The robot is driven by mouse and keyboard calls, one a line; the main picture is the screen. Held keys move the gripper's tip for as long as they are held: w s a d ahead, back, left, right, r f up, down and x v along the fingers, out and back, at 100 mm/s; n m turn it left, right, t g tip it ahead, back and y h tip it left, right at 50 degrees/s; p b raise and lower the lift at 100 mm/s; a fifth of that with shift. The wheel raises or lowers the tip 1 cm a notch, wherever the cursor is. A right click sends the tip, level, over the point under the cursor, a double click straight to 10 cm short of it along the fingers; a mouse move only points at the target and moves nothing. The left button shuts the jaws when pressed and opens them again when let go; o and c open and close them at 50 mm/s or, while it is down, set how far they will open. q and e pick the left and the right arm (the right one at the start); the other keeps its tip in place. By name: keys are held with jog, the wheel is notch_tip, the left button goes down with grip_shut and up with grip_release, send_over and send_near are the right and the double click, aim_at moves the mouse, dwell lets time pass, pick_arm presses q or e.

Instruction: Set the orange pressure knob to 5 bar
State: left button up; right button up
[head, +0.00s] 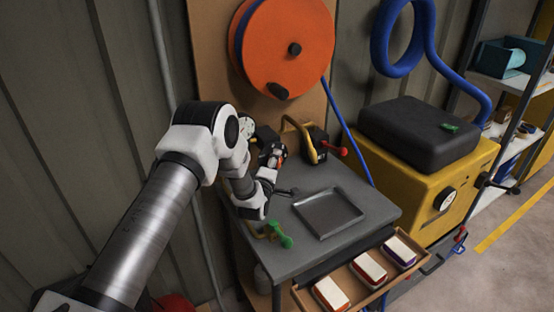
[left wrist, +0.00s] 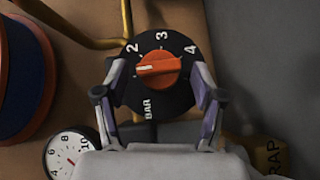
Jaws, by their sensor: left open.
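The orange pressure knob (left wrist: 158,68) sits on a round black dial (left wrist: 150,100) marked 2, 3, 4 and BAR. The knob's white line points left in the left wrist view, a little below the 2. No 5 is visible there. My left gripper (left wrist: 160,80) is open, one finger on each side of the dial. I cannot tell whether the fingers touch it. In the head view my left gripper (head: 268,178) covers much of the dial, and only a bit of orange knob (head: 281,157) shows. My right gripper is not in view.
A white gauge (left wrist: 70,153) is beside the dial. A brass pipe (left wrist: 75,35) runs close by. The grey bench (head: 370,205) holds a shallow tray (head: 352,228). The orange reel (head: 290,40) hangs above.

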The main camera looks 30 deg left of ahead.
pick_arm(q)
jog(key=shift+s, duration=0.1)
jog(key=c, duration=1.1)
jog(key=shift+r, duration=0.1)
jog(key=m+g+p, duration=0.2)
jog(key=g, duration=0.1)
jog(key=shift+d+r, duration=0.1)
jog(key=shift+r, duration=0.25)
jog(key=shift+m+g+p, duration=0.85)
jog(key=shift+m+g, duration=0.05)
jog(key=shift+g, duration=0.2)
